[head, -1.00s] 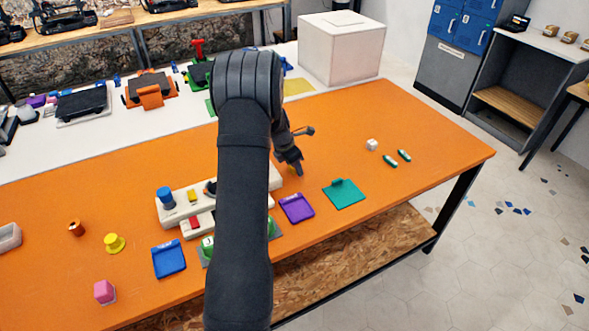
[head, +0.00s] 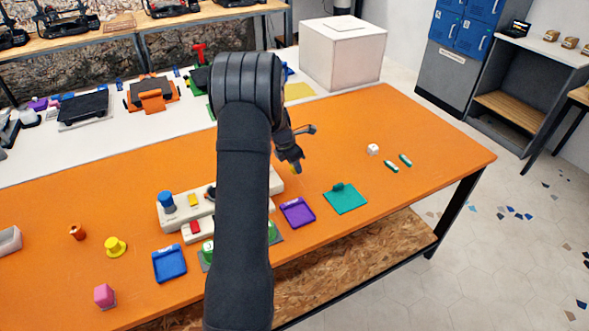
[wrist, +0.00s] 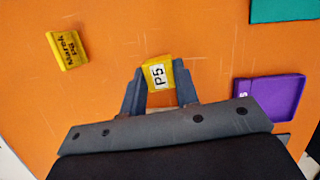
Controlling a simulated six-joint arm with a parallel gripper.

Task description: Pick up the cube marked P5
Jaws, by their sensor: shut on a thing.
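The yellow cube (wrist: 158,76) has a white label reading P5 that faces the wrist camera. It sits between the two fingers of my gripper (wrist: 159,79), which is shut on it, with one finger on each side. In the head view my gripper (head: 296,164) is low over the orange table, behind the purple tray, and only a small bit of yellow shows at its tips. I cannot tell whether the cube touches the table.
A yellow labelled piece (wrist: 67,50) lies on the orange table (head: 400,125), left of the cube in the wrist view. A purple tray (head: 297,212) and a teal tray (head: 345,198) are nearby.

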